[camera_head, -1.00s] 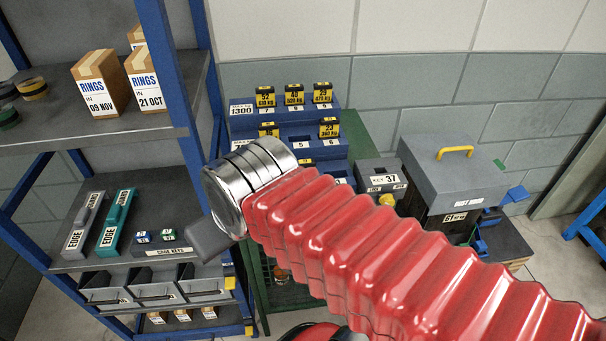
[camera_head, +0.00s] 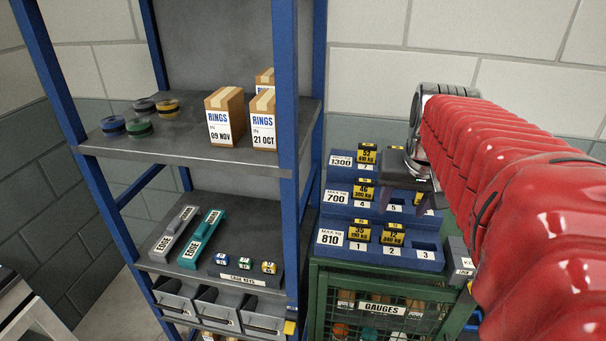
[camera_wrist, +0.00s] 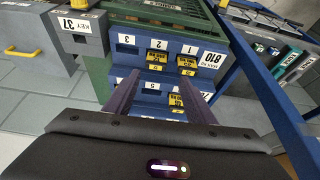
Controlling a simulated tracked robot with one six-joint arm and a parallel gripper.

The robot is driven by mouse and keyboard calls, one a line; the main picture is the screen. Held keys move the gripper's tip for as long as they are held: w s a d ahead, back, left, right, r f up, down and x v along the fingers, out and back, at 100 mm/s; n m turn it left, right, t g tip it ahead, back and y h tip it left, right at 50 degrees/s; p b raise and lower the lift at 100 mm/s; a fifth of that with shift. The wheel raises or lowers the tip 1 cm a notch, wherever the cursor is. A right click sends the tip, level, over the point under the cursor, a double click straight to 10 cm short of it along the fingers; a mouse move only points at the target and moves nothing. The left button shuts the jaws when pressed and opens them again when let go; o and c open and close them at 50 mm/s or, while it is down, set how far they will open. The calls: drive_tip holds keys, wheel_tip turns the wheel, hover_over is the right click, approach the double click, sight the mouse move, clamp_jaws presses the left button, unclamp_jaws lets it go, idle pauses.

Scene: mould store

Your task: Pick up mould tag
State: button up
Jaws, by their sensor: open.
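Yellow-and-black mould tags stand in a blue stepped rack (camera_head: 330,212). In the head view, one tag (camera_head: 359,230) is in slot 1 and another tag (camera_head: 393,234) in slot 2 of the front 810 row; slot 3 looks empty. A tag (camera_head: 363,190) stands in the 700 row and another (camera_head: 367,157) in the 1300 row. My gripper (camera_head: 424,186) is over the rack's right part, hiding some slots and tags. In the wrist view my gripper (camera_wrist: 163,92) is open and empty, with several tags, including one (camera_wrist: 157,56), beyond or between its fingers.
The rack stands on a green mesh cabinet (camera_head: 316,290) marked GAUGES. A blue-framed shelf (camera_head: 287,120) rises close on its left, holding RINGS boxes (camera_head: 226,117) and edge tools. In the wrist view, a grey KEY 37 box (camera_wrist: 88,45) sits beside the rack.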

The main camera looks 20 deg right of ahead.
sight(395, 227)
drive_tip(key=shift+d, duration=0.6)
drive_tip(key=x, duration=0.8)
drive_tip(key=shift+f, duration=0.2)
drive_tip(key=shift+x, duration=2.7)
drive_tip(key=shift+w+a+r, duration=0.1)
drive_tip(key=shift+w, duration=0.1)
drive_tip(key=shift+c, duration=0.4)
